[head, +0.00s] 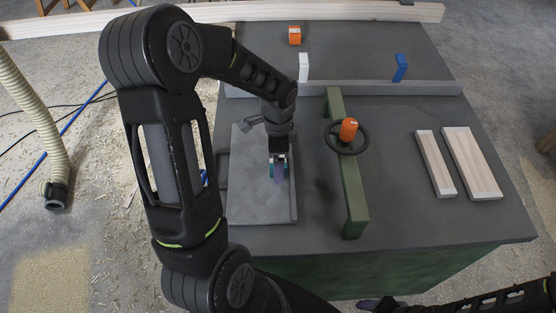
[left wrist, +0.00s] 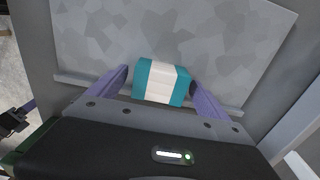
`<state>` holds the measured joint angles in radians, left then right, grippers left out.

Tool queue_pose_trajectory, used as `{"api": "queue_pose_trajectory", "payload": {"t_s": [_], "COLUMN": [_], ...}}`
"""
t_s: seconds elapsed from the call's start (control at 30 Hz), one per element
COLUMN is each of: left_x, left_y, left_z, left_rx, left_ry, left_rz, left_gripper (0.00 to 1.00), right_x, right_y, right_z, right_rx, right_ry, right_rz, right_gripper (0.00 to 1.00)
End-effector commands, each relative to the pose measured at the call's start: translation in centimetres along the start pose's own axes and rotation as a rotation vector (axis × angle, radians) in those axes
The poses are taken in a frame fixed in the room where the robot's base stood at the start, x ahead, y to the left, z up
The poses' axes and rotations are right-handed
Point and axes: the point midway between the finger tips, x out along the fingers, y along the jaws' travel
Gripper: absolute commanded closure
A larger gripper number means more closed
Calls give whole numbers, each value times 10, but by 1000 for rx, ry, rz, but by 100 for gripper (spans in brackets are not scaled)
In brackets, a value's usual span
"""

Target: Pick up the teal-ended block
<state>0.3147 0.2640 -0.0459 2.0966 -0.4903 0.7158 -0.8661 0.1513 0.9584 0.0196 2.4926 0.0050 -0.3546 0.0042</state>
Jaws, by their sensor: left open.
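The block with teal ends and a white middle (left wrist: 161,83) lies on a grey mottled tray-like plate (head: 250,205). In the left wrist view my left gripper (left wrist: 158,88) is open, with one purple finger on each side of the block. Narrow gaps seem to show between the fingers and the block; contact is hard to tell.
A green bar (head: 355,212) with a black handwheel (head: 329,137) and orange knob (head: 348,129) stands to the right. Two pale wooden pieces (head: 436,165) (head: 472,163) lie further right. White (head: 303,67), blue (head: 400,67) and orange (head: 295,36) blocks are at the back.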

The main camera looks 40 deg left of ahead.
Motion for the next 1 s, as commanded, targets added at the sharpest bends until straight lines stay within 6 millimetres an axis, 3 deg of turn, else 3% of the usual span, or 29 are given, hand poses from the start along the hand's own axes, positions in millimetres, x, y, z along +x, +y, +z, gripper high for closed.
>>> {"api": "queue_pose_trajectory", "payload": {"t_s": [0.53,1.0], "left_x": [0,0], "left_y": [0,0], "left_z": [0,0], "left_rx": [0,0], "left_ry": [0,0], "left_rz": [0,0], "left_gripper": [12,50], "right_x": [0,0], "right_y": [0,0], "right_z": [0,0], "right_rx": [0,0], "right_ry": [0,0], "right_rz": [0,0], "right_gripper": [45,45]}}
